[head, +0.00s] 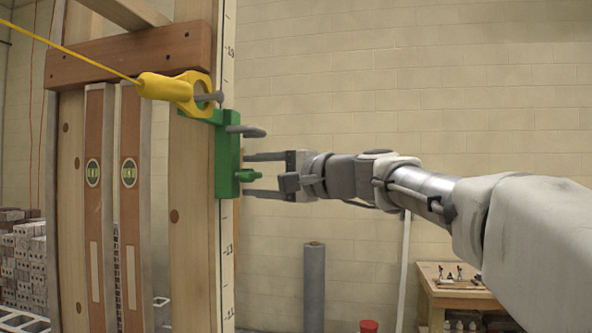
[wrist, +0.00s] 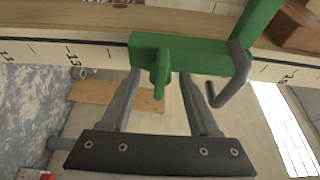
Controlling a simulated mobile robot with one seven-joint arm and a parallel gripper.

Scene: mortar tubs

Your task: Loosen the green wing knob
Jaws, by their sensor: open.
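The green wing knob (head: 248,175) sticks out from the lower part of a green bracket (head: 228,150) on the edge of a wooden post. In the wrist view the knob (wrist: 159,82) hangs below the green bracket (wrist: 190,50). My gripper (head: 246,175) comes from the right, one finger above the knob and one below. In the wrist view my gripper (wrist: 160,76) is open, with the knob between its fingertips and gaps on both sides. I cannot tell how deep the knob sits between them.
A grey metal hook (head: 247,131) juts from the bracket just above my upper finger. A marked white strip (head: 227,260) runs along the post.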

